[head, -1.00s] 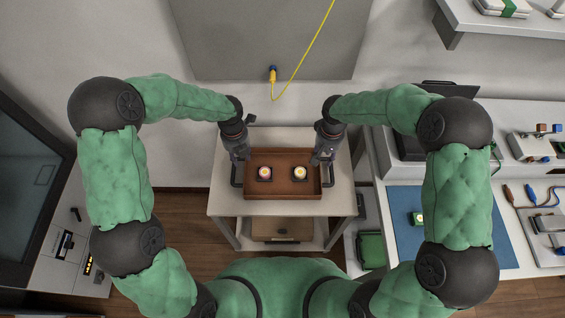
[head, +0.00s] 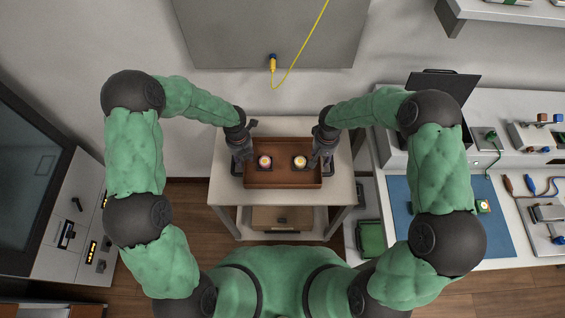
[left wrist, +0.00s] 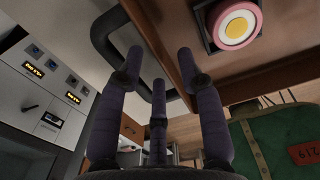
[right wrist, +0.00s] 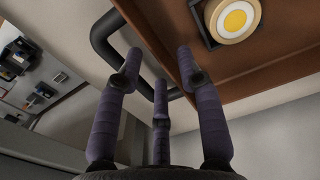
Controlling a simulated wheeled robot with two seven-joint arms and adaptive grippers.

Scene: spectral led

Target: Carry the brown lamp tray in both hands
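The brown lamp tray (head: 283,181) rests on a pale wheeled-looking table (head: 340,198). It holds two square-based lamps, a pink-rimmed one (head: 265,162) at left and a cream-rimmed one (head: 300,162) at right. Each short end has a black handle, seen as the left handle (left wrist: 104,42) and right handle (right wrist: 105,45) in the wrist views. My left gripper (head: 246,150) is at the left handle, fingers spread and open. My right gripper (head: 322,152) is likewise open at the right handle. Whether any finger touches a handle cannot be told.
A brown box (head: 283,217) sits on the table's lower shelf. A workbench with a blue mat (head: 450,215) stands close on the right. A green case (head: 370,237) lies beside the table. A cabinet (head: 75,225) with lit displays is at left. Floor is free left of the table.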

